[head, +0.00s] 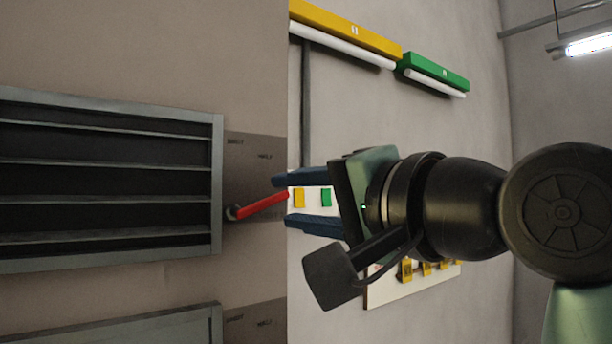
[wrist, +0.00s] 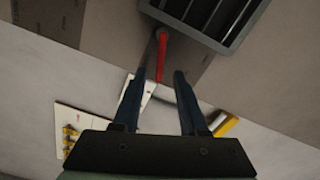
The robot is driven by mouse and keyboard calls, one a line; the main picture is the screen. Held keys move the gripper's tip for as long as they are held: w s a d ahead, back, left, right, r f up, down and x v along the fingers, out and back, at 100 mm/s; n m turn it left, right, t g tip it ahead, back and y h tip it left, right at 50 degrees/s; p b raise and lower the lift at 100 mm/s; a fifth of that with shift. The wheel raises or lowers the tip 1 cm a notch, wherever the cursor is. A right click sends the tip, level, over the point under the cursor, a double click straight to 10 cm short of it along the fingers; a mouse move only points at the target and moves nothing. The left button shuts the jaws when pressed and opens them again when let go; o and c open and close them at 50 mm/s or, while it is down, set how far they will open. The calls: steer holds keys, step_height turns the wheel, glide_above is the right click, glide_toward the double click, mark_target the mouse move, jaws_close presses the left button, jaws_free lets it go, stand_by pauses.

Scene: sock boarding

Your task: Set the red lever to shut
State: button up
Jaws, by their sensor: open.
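The red lever (head: 262,206) sticks out from a dark pivot on a brown plate (head: 255,160), beside a slatted grey-framed vent. In the head view it slants up to the right. My gripper (head: 282,198) is open, its two blue fingers pointing left at the lever's free end. In the wrist view the red lever (wrist: 163,58) has its free end between the fingertips of my gripper (wrist: 159,75), with a gap on each side. I cannot tell from these views how deep it sits between them. The small print on the plate is too blurred to read surely.
The slatted vent (head: 217,190) stands left of the lever, with a second frame (head: 150,325) below it. Yellow (head: 345,28) and green (head: 435,72) bars are on the wall behind. A white board with yellow pieces (head: 385,290) is below my gripper.

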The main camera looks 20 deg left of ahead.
mark_target(276, 200)
steer(key=p+x, duration=0.2)
steer(key=x, duration=0.3)
steer(key=shift+d, duration=0.1)
jaws_close()
